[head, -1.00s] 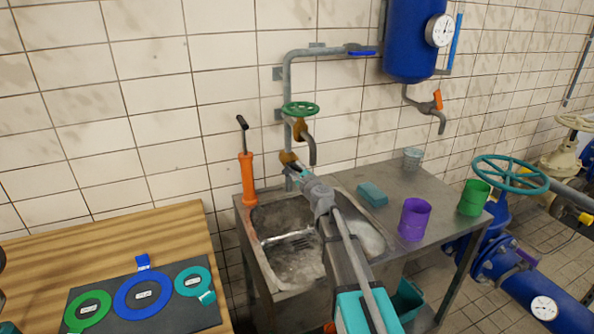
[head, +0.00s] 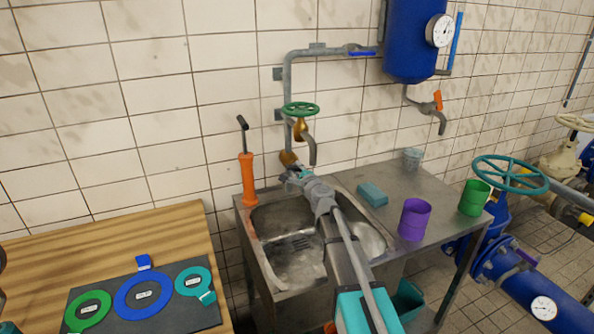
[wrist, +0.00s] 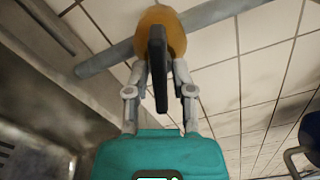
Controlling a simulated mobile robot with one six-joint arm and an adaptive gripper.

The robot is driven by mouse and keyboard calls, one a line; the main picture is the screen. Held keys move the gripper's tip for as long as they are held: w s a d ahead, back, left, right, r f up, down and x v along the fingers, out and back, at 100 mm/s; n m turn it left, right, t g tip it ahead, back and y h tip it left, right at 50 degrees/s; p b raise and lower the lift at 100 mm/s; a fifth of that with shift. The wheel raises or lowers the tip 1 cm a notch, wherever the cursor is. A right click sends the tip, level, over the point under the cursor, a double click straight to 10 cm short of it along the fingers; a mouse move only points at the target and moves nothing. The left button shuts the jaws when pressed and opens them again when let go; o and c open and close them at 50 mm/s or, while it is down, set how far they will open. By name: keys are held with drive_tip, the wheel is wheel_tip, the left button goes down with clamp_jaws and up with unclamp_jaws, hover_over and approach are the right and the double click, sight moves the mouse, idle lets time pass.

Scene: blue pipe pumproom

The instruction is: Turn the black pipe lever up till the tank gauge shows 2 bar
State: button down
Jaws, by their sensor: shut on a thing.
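The black pipe lever (wrist: 157,68) stands between my two finger pads in the wrist view, on a brass valve body (wrist: 161,28) on a grey pipe. My gripper (head: 291,174) is shut on this lever, low on the wall pipe above the sink. In the head view the brass valve (head: 287,158) shows, but my gripper hides the lever. The tank gauge (head: 440,30) is a white round dial on the blue tank (head: 408,45); its needle is too small to read.
A green handwheel tap (head: 301,109) sits just above my gripper. An orange pump (head: 248,178) stands left of the sink (head: 266,222). A blue sponge (head: 372,195), a purple cup (head: 414,220) and a green cup (head: 474,197) stand on the counter to the right.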

drive_tip(key=c, duration=0.7)
unclamp_jaws()
drive_tip(key=shift+s, duration=0.15)
drive_tip(key=v, duration=1.1)
drive_tip(key=shift+s+d, duration=0.15)
drive_tip(key=shift+s, duration=0.2)
